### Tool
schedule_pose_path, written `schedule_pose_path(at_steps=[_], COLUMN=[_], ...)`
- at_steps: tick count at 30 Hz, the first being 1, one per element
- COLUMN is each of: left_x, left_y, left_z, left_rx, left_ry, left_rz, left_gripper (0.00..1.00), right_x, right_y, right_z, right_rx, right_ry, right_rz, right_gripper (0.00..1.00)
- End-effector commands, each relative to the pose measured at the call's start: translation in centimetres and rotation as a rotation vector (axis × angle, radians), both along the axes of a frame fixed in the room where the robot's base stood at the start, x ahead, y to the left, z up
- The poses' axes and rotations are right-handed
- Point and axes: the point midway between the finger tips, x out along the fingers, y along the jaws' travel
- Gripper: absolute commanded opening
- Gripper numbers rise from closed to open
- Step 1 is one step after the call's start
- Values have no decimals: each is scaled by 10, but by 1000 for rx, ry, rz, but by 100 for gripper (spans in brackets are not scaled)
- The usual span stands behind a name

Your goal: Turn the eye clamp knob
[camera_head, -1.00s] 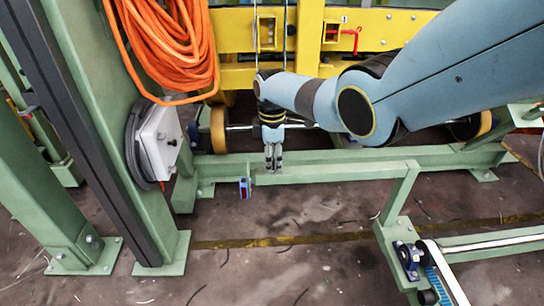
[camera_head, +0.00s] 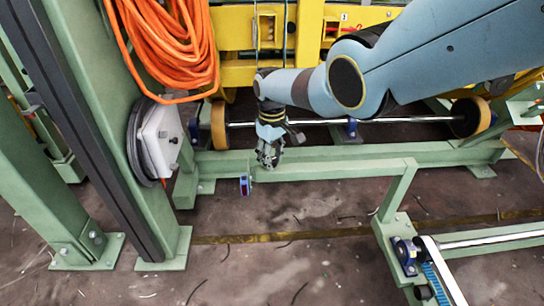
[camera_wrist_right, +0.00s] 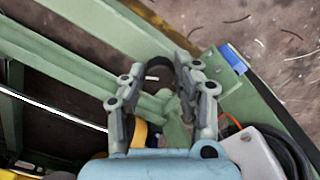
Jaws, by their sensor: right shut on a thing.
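My right gripper (camera_head: 268,158) points down just above the green cross beam in the head view. In the right wrist view its two fingers (camera_wrist_right: 157,75) stand apart with a dark, rounded piece (camera_wrist_right: 160,66) between their tips. They are shut on this piece, which I take to be the eye clamp knob. The fingers hide part of it, and it cannot be made out in the head view. My left gripper is not in view.
A green beam (camera_head: 335,163) runs behind and beside the gripper. A white box (camera_head: 160,140) is on the green post to the left, below an orange cable coil (camera_head: 178,50). A roller shaft (camera_head: 390,121) lies behind. A small blue fitting (camera_head: 245,186) is on the beam.

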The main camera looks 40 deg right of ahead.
Motion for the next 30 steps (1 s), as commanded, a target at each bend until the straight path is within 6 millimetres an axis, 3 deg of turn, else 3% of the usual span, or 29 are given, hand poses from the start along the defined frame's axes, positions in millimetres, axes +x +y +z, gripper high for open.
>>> schedule_pose_path(at_steps=[15, 30], left_x=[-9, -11], left_y=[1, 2], left_z=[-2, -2], left_rx=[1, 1], left_ry=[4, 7], left_rz=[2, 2], left_gripper=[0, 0], right_x=[-1, -1], right_y=[0, 1], right_z=[0, -1], right_rx=[1, 1], right_ry=[2, 2], right_rz=[-412, -545], right_gripper=[0, 0])
